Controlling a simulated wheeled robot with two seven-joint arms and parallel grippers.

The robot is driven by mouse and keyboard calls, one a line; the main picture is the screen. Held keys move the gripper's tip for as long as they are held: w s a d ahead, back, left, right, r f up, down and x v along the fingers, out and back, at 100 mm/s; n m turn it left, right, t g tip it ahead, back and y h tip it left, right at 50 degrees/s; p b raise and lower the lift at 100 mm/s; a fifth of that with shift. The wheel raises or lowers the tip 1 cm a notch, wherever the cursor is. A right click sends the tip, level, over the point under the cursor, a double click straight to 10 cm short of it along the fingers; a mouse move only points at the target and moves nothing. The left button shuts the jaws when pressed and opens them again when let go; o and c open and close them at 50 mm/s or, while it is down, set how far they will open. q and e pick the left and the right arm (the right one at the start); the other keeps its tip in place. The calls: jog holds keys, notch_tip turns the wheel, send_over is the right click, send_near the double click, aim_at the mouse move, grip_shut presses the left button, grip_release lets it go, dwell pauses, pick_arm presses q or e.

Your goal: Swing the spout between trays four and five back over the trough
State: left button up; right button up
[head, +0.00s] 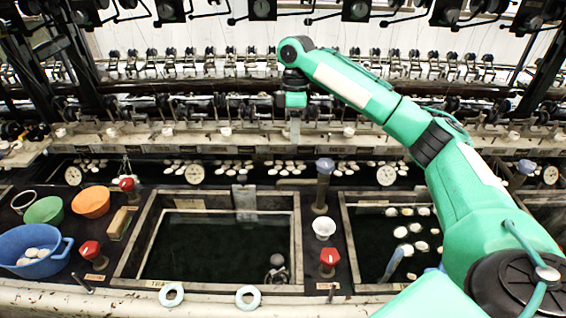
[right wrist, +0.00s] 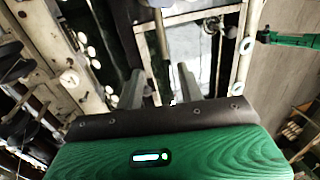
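My right gripper (head: 295,135) hangs down from the wrist over the back ledge, behind the basins. In the right wrist view my two grey fingers (right wrist: 160,75) stand apart, and nothing is clearly clamped. A slim grey rod (right wrist: 158,35) shows in the gap between them; I cannot tell whether it is the spout or how far below it lies. An upright post with a grey-blue cap (head: 324,166) stands between the middle basin (head: 128,262) and the right basin (head: 350,240). A pale pipe (head: 394,264) slants in the right basin. I cannot tell which tray is four or five.
A blue tub (head: 30,250), a green bowl (head: 45,210) and an orange bowl (head: 91,201) stand at the left. Red knobs (head: 90,250) and a white cup (head: 324,228) stand beside the basins. Reeling gear crowds the back. The middle basin's dark water is mostly clear.

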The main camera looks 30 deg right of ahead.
jog(key=p, duration=0.1)
send_near(302, 184)
jog(key=f, duration=0.2)
jog(key=a+f, duration=0.1)
jog(key=f, duration=0.1)
jog(key=a+f, duration=0.1)
jog(key=f, duration=0.1)
jog(key=shift+w+f, duration=0.2)
jog(key=shift+w, duration=0.2)
jog(key=shift+f, duration=0.55)
pick_arm(q)
jog(key=shift+s+r, duration=0.45)
jog(key=shift+r, duration=0.2)
pick_arm(e)
jog(key=shift+f, duration=0.1)
pick_arm(q)
jog(key=shift+s, duration=0.1)
pick_arm(e)
jog(key=shift+s, duration=0.1)
grip_shut()
